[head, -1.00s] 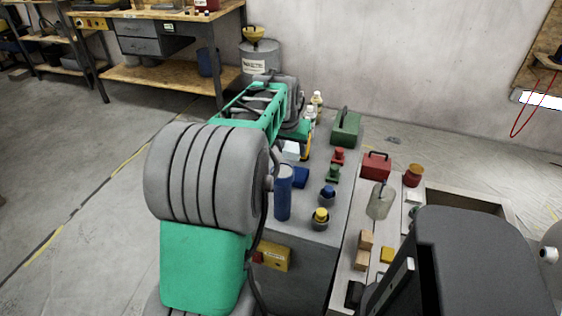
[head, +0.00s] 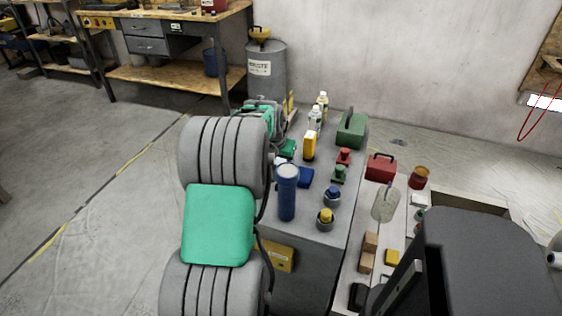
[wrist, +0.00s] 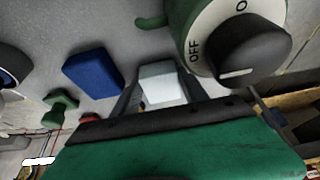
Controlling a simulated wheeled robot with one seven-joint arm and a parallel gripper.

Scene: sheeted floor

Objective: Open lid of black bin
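A large dark bin-like shape (head: 485,262) fills the lower right of the head view. It may be the black bin, but I cannot be sure, and I cannot make out its lid. A small black object (head: 357,297) sits at the near end of the bench shelf. My gripper (wrist: 160,73) has its two fingers apart in the wrist view. A white block (wrist: 162,85) shows between them; contact with it is not clear. In the head view my gripper is mostly hidden behind my arm, at the far part of the grey table, away from the dark shape.
A large OFF/ON knob (wrist: 240,50) is close to my gripper. The grey table holds a blue cylinder (head: 287,192), a blue block (head: 305,178), bottles (head: 315,118) and a green box (head: 351,130). A red toolbox (head: 381,167) stands farther right. The floor at left is clear.

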